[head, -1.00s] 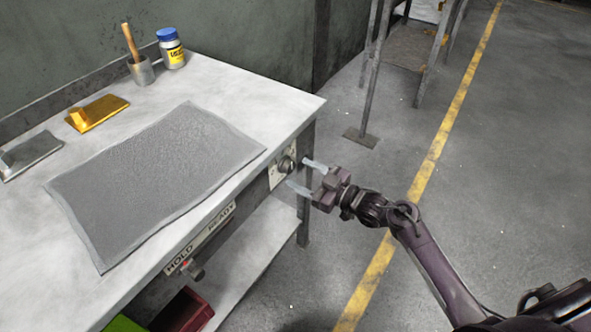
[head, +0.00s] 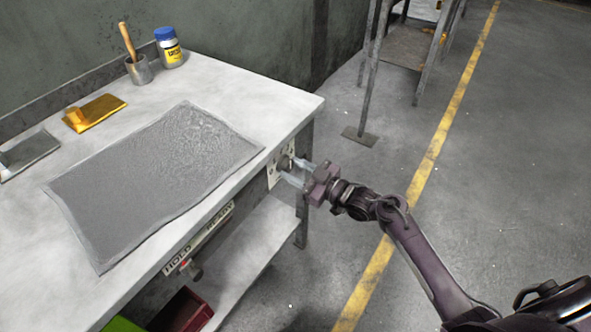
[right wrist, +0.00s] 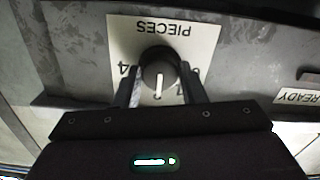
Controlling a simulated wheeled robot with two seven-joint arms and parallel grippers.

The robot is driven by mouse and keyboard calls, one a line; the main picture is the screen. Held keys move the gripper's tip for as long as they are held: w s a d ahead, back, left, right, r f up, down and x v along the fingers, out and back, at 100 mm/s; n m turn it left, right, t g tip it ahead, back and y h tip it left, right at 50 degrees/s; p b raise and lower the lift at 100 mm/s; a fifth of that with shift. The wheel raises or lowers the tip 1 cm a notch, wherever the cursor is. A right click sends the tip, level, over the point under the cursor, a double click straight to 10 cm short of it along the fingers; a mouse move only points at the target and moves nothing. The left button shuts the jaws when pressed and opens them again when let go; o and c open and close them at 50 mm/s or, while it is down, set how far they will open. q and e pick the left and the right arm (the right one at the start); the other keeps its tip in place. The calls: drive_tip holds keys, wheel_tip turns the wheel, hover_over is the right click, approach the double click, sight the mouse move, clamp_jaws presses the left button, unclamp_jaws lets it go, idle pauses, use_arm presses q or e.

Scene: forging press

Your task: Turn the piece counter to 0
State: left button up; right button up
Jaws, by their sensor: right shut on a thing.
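The piece counter is a dark round knob (right wrist: 158,74) on a pale plate (right wrist: 195,32) marked PIECES, upside down in the right wrist view. In the head view the knob (head: 284,162) is on the table's front, near its right corner. Its white pointer line points down in the wrist view, toward a partly hidden digit I cannot read surely. A 4 shows at the left; digits at the right are partly covered by a finger. My right gripper (head: 288,172) is shut on the knob, one finger on each side. My left gripper is not in view.
A grey mat (head: 155,180) covers much of the tabletop. A blue-lidded jar (head: 170,50), a cup (head: 139,70) with a wooden handle and a yellow block (head: 95,112) stand behind. A HOLD/READY strip (head: 198,240) is on the same front.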

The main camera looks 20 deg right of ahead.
drive_tip(key=shift+n, duration=0.3)
drive_tip(key=n+b, duration=0.3)
drive_tip(key=n, duration=0.5)
drive_tip(key=shift+f, duration=0.1)
drive_tip(key=n+b, duration=0.2)
drive_tip(key=n, duration=0.4)
drive_tip(key=shift+b, duration=0.35)
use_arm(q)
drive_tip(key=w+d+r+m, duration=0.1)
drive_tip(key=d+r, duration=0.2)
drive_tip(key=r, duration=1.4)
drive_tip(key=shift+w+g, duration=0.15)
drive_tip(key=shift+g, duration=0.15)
use_arm(e)
drive_tip(key=shift+n, duration=0.6)
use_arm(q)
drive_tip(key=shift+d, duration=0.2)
use_arm(e)
drive_tip(key=o, duration=1)
drive_tip(key=shift+r, duration=0.2)
